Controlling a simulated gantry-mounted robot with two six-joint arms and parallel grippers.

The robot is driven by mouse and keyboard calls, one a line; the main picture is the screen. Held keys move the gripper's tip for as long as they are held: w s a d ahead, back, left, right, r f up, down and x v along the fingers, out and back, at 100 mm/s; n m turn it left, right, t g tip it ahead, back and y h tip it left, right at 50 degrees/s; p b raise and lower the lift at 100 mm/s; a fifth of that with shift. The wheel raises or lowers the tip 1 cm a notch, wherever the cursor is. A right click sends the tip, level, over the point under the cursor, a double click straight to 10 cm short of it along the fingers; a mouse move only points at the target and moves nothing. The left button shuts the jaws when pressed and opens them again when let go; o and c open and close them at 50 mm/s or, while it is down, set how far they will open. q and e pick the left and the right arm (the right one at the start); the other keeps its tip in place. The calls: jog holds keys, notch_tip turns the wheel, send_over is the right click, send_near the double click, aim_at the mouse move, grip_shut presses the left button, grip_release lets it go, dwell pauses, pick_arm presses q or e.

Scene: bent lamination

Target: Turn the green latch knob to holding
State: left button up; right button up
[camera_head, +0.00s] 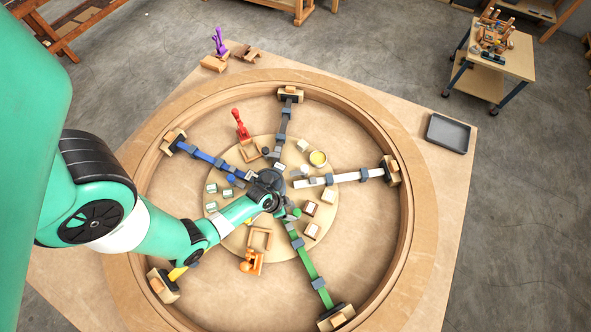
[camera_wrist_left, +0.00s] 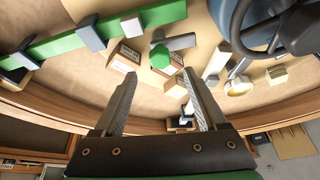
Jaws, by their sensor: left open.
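The green latch knob (camera_wrist_left: 160,57) shows in the left wrist view on a grey bar, beside the long green arm of the jig (camera_wrist_left: 95,35). In the head view the knob (camera_head: 297,212) is small, at the inner end of the green arm (camera_head: 312,265). My left gripper (camera_wrist_left: 159,75) is open, its two fingers spread either side of the knob in the picture. The knob appears beyond the fingertips, and I see no contact. In the head view my left wrist partly hides the gripper near the hub. My right gripper is in neither view.
A round wooden ring (camera_head: 424,200) encloses blue, white, grey and green arms. A grey tray (camera_head: 448,133) lies outside the ring.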

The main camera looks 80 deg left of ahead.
aim_at(297, 212)
pick_arm(q)
jog(key=b+x, duration=0.2)
jog(key=x, duration=0.4)
jog(key=shift+w+f, duration=0.15)
grip_shut()
